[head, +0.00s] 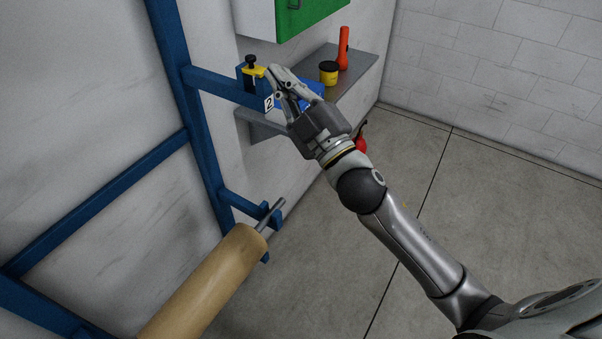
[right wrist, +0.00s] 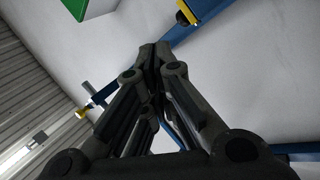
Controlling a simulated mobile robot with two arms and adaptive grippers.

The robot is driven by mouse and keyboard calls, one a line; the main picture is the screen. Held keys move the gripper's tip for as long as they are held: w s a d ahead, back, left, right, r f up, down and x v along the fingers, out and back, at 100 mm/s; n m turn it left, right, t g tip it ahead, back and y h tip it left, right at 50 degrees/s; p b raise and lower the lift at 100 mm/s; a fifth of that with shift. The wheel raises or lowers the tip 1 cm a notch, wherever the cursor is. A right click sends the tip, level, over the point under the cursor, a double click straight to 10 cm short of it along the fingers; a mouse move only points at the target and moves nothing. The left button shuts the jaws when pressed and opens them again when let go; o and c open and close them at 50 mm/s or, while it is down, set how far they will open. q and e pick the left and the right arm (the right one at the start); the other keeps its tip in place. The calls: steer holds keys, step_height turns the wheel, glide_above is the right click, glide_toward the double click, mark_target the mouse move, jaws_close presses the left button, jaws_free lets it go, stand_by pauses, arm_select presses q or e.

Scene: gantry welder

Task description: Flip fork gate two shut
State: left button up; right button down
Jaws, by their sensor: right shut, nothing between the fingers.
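The fork marked 2 (head: 268,103) is at the end of a blue arm of the rack, in the upper middle of the head view. Its yellow gate (head: 256,71) shows at the top of the fork, beside a black knob (head: 250,60). I cannot tell whether the gate is fully down. My right gripper (head: 273,71) is shut and empty, its fingertips close to the gate's right end; contact is unclear. In the right wrist view the shut fingertips (right wrist: 155,50) are in the middle, and a yellow part on a blue bar (right wrist: 187,17) shows above them.
A blue rack frame (head: 190,100) stands along the left wall. A tan roll on a rod (head: 205,285) lies lower left. The floor at right is clear.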

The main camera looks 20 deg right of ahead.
steer(key=w+d+f+m+g+h, duration=0.1)
steer(key=f, duration=0.9)
steer(key=w+d+f+m+g+h+b, duration=0.1)
steer(key=w+d+f+m+g+h, duration=0.1)
steer(key=f, duration=0.8)
steer(key=w+d+f+m+g+h+b, duration=0.1)
steer(key=w+d+f+g, duration=0.1)
steer(key=f, duration=0.8)
steer(key=shift+w+f+m+h, duration=0.25)
steer(key=shift+f+m+h, duration=0.05)
steer(key=shift+m+h, duration=0.1)
steer(key=shift+d, duration=0.1)
